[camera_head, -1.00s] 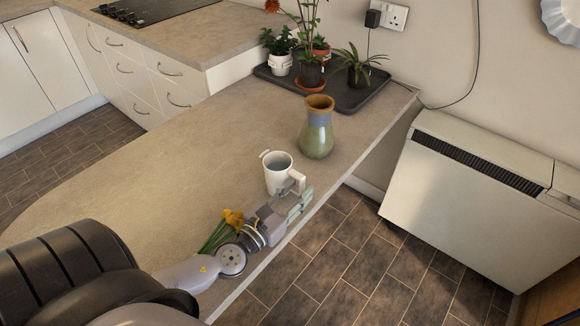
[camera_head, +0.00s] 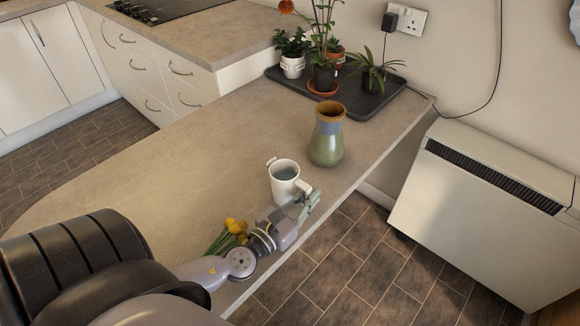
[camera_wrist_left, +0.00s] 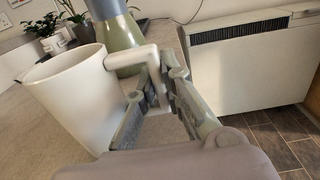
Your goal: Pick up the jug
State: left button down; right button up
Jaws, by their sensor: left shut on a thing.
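The jug (camera_head: 283,187) is a white cup-like vessel with a handle and a greyish inside, upright at the counter's right-hand edge. It appears to rest on the counter. My left gripper (camera_head: 306,204) is at its right side, shut on its handle. In the left wrist view the jug's white body (camera_wrist_left: 68,97) fills the left, and the fingers (camera_wrist_left: 165,85) lie on both sides of the squared handle (camera_wrist_left: 132,56). The jug's base is hidden in the wrist view. My right gripper is not in view.
A green vase with a brown rim (camera_head: 326,148) stands close behind the jug. Yellow flowers (camera_head: 234,228) lie beside my left wrist. A dark tray (camera_head: 370,103) with several potted plants is at the back. The counter (camera_head: 150,170) to the left is clear. A white heater (camera_head: 470,205) stands right.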

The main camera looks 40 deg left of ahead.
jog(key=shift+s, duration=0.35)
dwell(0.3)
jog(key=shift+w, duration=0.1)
